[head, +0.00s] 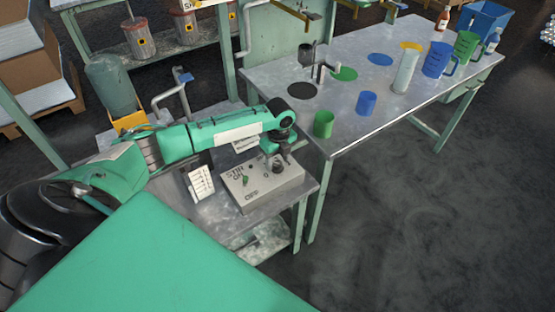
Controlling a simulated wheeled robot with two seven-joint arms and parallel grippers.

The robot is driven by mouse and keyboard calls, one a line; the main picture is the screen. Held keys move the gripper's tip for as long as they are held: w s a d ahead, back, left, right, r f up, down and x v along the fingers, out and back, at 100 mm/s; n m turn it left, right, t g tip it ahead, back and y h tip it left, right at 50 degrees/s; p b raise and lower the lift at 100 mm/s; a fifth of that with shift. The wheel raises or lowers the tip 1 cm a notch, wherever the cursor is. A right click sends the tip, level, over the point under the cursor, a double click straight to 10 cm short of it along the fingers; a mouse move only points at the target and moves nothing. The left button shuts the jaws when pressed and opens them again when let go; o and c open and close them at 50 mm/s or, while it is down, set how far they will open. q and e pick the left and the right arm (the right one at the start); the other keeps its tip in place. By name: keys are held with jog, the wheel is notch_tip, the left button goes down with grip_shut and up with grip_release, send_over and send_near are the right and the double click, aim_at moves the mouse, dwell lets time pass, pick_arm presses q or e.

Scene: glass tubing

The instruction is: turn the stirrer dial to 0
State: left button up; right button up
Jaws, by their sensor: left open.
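The stirrer (262,193) is a pale grey box on the small metal side table, with dark lettering on its top that looks like "STIR" and "OFF". A small green knob (246,181) shows on the left of its top panel; I cannot read a dial setting. My left gripper (281,166) points down over the back right part of the box. It is open, and its dark fingers hide part of the panel there. I cannot tell whether they touch anything. My right gripper is not in view.
A white card with print (200,184) stands left of the stirrer. The large metal table (340,125) holds a green cup (323,123), a blue cup (366,103), a clear cylinder (405,70) and jugs. A grey-green vessel (110,84) stands behind my left arm.

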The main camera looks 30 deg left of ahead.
pick_arm(q)
jog(key=shift+f, duration=0.3)
jog(key=c, duration=1)
jog(key=shift+o, duration=0.2)
jog(key=shift+r+n+p, duration=0.15)
jog(key=shift+n+p, duration=0.15)
jog(key=shift+p, duration=0.1)
jog(key=shift+r+n+p, duration=0.15)
jog(key=shift+n+p, duration=0.65)
jog(key=shift+p, duration=0.4)
jog(key=n+p, duration=0.4)
jog(key=p, duration=0.1)
jog(key=n+p, duration=0.2)
jog(key=n, duration=0.1)
jog(key=shift+n, duration=0.3)
jog(key=shift+a+n+p, duration=0.1)
jog(key=shift+n+p, duration=0.95)
jog(key=shift+n, duration=0.05)
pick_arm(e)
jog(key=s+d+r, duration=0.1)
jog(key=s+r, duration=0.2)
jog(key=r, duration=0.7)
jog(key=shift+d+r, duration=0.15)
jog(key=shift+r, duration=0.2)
pick_arm(q)
jog(key=shift+f, duration=0.2)
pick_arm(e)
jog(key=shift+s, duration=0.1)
